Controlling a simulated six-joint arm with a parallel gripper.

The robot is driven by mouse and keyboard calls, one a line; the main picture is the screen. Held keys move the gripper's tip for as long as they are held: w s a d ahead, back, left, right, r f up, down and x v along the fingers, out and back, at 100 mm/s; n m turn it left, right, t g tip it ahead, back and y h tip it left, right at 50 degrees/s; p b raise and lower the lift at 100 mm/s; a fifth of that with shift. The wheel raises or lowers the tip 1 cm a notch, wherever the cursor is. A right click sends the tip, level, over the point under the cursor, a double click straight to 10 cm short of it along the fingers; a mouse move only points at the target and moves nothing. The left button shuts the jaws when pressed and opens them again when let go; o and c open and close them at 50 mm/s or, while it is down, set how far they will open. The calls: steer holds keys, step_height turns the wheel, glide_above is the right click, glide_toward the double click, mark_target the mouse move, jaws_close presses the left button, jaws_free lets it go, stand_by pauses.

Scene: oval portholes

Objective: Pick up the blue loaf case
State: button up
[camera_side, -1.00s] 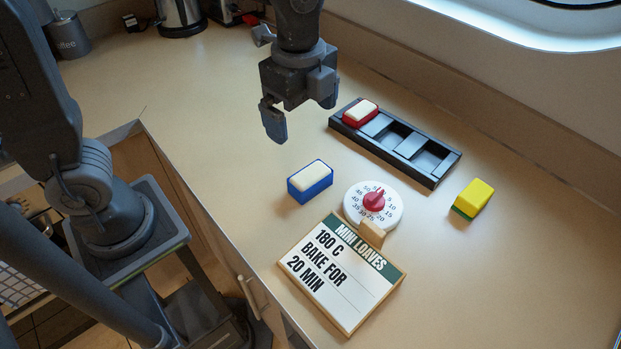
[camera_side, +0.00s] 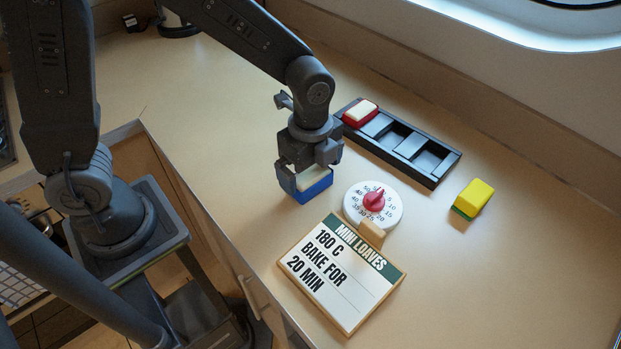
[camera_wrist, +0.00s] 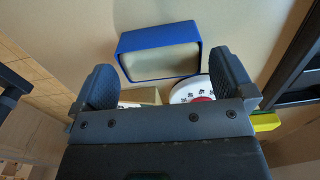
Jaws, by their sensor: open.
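The blue loaf case (camera_side: 316,189) with its pale filling stands on the counter, left of the round dial. In the side view my gripper (camera_side: 308,180) is right over it, one finger at its left side, and hides part of its top. In the wrist view the blue case (camera_wrist: 160,52) lies just beyond the fingertips, and the open gripper (camera_wrist: 168,85) has a finger toward each end of it. Whether either finger touches the case cannot be told.
A black tray with slots (camera_side: 436,163) holds a red case (camera_side: 360,114) at its far left end. A white dial with a red knob (camera_side: 374,204) and a recipe sign (camera_side: 341,274) stand close by. A yellow and green block (camera_side: 473,198) is at the right.

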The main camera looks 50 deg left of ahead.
step_height(320, 180, down, 2)
steer(key=shift+f, duration=0.1)
steer(key=c, duration=0.8)
steer(key=shift+r, duration=0.2)
